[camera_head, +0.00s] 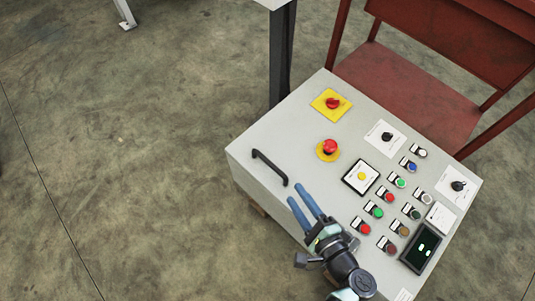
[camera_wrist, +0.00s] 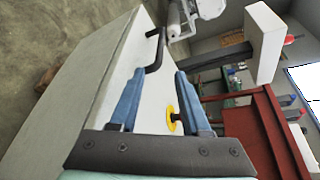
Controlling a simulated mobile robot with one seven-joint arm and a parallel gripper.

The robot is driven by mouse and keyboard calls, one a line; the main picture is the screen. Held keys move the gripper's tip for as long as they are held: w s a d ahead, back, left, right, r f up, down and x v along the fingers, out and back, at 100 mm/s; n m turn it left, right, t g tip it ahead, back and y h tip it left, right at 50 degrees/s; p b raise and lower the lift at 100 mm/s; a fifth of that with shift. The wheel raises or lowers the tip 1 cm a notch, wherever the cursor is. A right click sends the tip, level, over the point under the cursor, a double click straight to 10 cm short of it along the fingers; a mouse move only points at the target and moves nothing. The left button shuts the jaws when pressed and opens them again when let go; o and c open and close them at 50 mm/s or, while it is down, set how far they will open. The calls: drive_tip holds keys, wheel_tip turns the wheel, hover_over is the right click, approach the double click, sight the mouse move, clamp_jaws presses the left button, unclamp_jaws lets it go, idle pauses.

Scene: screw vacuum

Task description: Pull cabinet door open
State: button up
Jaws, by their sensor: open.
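The cabinet (camera_head: 245,148) is a light grey box with buttons and switches on its face. A black bar handle (camera_head: 270,168) sits near the left edge of that face, which lies flush with the box. My gripper (camera_head: 307,206) has two blue fingers and is open just below and right of the handle. In the wrist view, the handle (camera_wrist: 158,48) stands just ahead of my gripper (camera_wrist: 159,72), with its near end close to the gap between the fingertips. I cannot tell whether a finger touches it. The fingers hold nothing.
A red emergency button (camera_head: 330,147) on a yellow disc and a red rotary switch (camera_head: 332,103) are on the face. A red metal frame (camera_head: 410,85) stands behind the cabinet, with a dark post (camera_head: 281,55) beside it. The concrete floor (camera_head: 120,150) at left is clear.

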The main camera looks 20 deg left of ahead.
sight(272, 166)
drive_tip(key=shift+s+a+r, duration=0.2)
drive_tip(key=shift+s, duration=0.15)
drive_tip(key=shift+a+f, duration=0.1)
drive_tip(key=shift+a, duration=0.1)
drive_tip(key=b+x, duration=0.3)
drive_tip(key=x, duration=0.8)
drive_tip(key=shift+w+a+b, duration=0.15)
drive_tip(key=shift+a+b, duration=0.05)
drive_tip(key=shift+b, duration=0.2)
drive_tip(key=shift+w+a, duration=0.35)
drive_tip(key=shift+a, duration=0.1)
clamp_jaws()
drive_tip(key=shift+m, duration=0.3)
